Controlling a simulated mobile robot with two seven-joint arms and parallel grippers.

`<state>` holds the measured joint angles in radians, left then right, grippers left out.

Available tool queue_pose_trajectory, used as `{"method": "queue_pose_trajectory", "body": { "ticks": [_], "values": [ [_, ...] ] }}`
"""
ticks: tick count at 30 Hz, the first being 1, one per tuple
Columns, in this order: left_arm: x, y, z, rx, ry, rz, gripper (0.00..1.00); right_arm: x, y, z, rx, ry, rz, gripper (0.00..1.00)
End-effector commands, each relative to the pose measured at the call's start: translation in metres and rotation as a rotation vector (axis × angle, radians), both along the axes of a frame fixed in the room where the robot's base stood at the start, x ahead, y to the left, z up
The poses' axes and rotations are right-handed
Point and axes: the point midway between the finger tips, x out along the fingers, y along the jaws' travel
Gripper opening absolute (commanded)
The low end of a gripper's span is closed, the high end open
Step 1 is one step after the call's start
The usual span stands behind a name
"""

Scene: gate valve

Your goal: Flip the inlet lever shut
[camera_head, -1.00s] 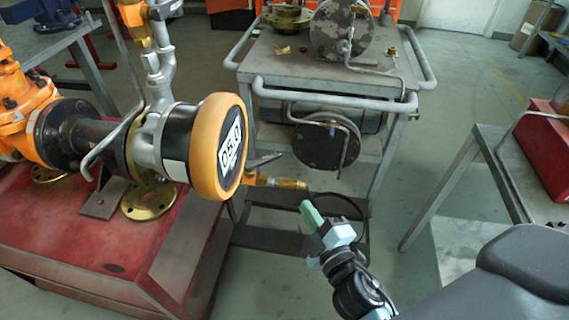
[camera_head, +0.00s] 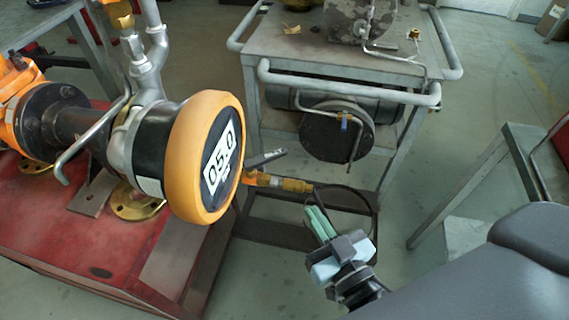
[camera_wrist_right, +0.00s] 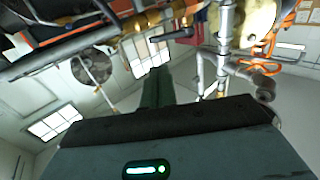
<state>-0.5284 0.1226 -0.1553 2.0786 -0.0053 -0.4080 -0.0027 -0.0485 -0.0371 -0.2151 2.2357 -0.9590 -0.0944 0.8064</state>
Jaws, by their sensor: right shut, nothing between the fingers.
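A grey lever (camera_head: 265,159) sticks out on the right side of the black gauge with the orange rim (camera_head: 208,155). It sits just above a brass fitting (camera_head: 282,182) that points right, and slants slightly up to the right. My right gripper (camera_head: 316,218) has its pale green fingers together and empty. In the head view it appears below and right of the brass fitting, apart from the lever. My left gripper is not in view.
A grey cart (camera_head: 345,72) with tubular rails stands behind, with a dark round flange (camera_head: 337,130) below its top. A red bench (camera_head: 100,245) carries the pipework at left. A grey table frame (camera_head: 465,180) stands at right. Open floor lies between.

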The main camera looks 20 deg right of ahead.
Motion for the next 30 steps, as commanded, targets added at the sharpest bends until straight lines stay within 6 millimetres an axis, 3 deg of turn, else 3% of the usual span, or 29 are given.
{"method": "queue_pose_trajectory", "body": {
  "ticks": [10,30],
  "values": [
    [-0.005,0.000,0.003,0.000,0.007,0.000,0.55,0.015,0.001,0.001,-0.003,-0.004,0.002,0.00],
    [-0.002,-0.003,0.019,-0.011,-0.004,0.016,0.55,0.117,0.009,0.002,-0.006,-0.002,0.000,0.00]
  ]
}}
